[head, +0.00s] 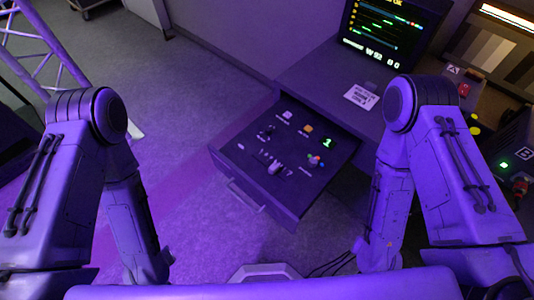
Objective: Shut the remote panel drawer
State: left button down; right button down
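The remote panel drawer (238,172) is pulled out from under the dark desk, in the middle of the head view. Its panel carries several small knobs and buttons and a small green lit display. A bar handle (245,196) runs along its front face at the lower left. The left arm points down at the left and the right arm points down at the right. Neither gripper's fingers can be seen.
The desk (310,75) holds a monitor (385,32) and a white printed card (361,96). Equipment with a green light (504,165) stands at the right. A metal truss (45,40) is at the upper left. The floor left of the drawer is clear. Dark cables (335,262) lie at the bottom.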

aim_at(286, 195)
jog(key=u, duration=0.7)
jog(key=k, duration=0.4)
jog(key=z, duration=0.95)
